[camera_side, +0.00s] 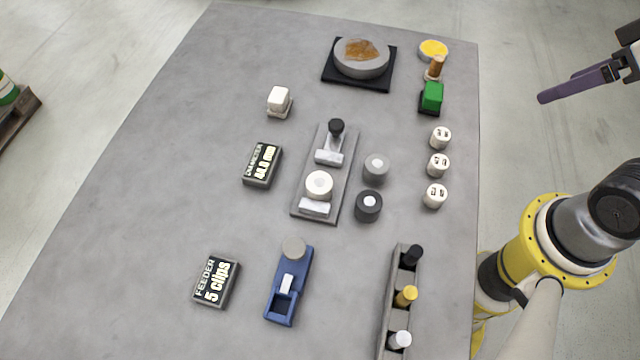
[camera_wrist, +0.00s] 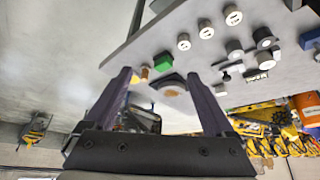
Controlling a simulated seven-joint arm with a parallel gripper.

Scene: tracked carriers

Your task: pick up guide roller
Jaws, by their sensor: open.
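No label marks a guide roller. Roller-like parts in the side view are a grey cylinder (camera_side: 376,168) and a dark cylinder (camera_side: 368,206), both with pale centres, standing right of a grey fixture plate (camera_side: 300,205). A round white part (camera_side: 319,184) sits on that plate. Three white marked cylinders (camera_side: 438,165) stand in a column near the table's right edge. My gripper, with purple fingers (camera_side: 580,86), is at the upper right, beyond the table's edge. In the wrist view my gripper (camera_wrist: 158,76) has its fingers wide apart, with nothing between them.
On the grey table (camera_side: 150,190) are a green block (camera_side: 432,96), a dish on a black plate (camera_side: 329,80), a blue fixture (camera_side: 280,305), a long grey rack (camera_side: 389,320) with pegs, and two labelled black blocks (camera_side: 262,166). The table's left side is clear.

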